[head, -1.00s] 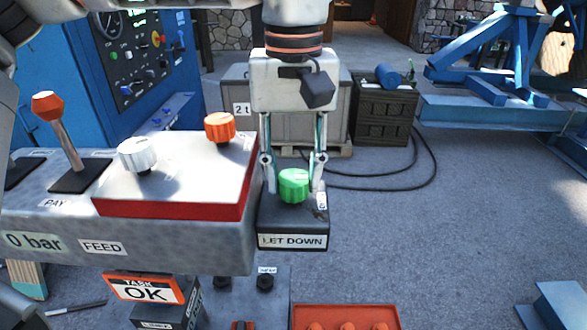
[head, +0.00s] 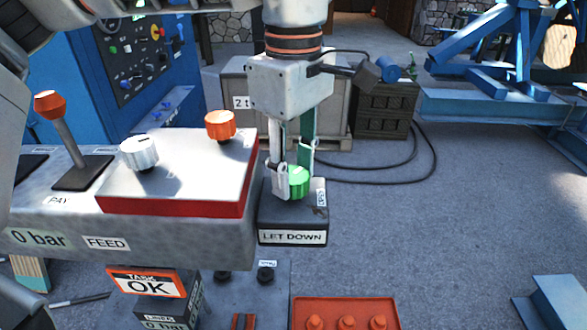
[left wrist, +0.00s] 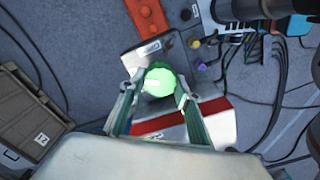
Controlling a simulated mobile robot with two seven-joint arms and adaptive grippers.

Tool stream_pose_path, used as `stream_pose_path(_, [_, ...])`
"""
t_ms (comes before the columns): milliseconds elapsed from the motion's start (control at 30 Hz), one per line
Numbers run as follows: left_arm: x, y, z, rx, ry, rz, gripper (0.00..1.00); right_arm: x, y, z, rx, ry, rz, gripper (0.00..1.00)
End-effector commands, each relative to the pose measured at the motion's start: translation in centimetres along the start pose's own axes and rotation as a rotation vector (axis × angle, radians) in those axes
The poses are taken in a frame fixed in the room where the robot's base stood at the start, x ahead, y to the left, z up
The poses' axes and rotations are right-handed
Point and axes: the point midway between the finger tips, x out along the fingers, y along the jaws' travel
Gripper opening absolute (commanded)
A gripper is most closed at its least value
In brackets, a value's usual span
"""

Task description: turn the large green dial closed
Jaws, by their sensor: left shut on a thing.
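The large green dial (head: 299,182) sits on top of a dark box labelled LET DOWN (head: 293,225). My left gripper (head: 291,180) comes down from above and is shut on the dial, with a finger on either side of it. The near finger covers part of the dial in the head view. In the left wrist view the dial (left wrist: 159,81) lies between the two fingertips and shows a pale mark at its left. My right gripper is not in view.
Left of the dial stands a panel with a white knob (head: 140,152), an orange knob (head: 220,125) and an orange-topped lever (head: 61,125). A red tray (head: 345,312) and an OK display (head: 147,283) lie in front. The floor at right is mostly clear.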

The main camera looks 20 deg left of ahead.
Motion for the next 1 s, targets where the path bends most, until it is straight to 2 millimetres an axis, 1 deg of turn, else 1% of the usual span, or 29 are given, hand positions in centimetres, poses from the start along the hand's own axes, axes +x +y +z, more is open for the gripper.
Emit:
stream_pose_path(200, [0.1,0.0,0.0,-0.204,0.000,0.000,0.11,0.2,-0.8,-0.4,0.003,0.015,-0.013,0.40])
stream_pose_path(333, [0.1,0.0,0.0,-0.316,0.000,0.000,0.11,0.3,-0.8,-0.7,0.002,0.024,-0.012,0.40])
stream_pose_path(500, [0.1,0.0,0.0,-0.443,0.000,-0.001,0.11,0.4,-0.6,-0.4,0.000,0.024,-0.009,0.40])
stream_pose_path(733, [0.1,0.0,0.0,-0.561,0.000,0.000,0.11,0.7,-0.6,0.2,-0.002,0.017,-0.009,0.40])
stream_pose_path(1000, [0.0,0.0,0.0,-0.622,0.001,0.000,0.11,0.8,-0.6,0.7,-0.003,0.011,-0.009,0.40])
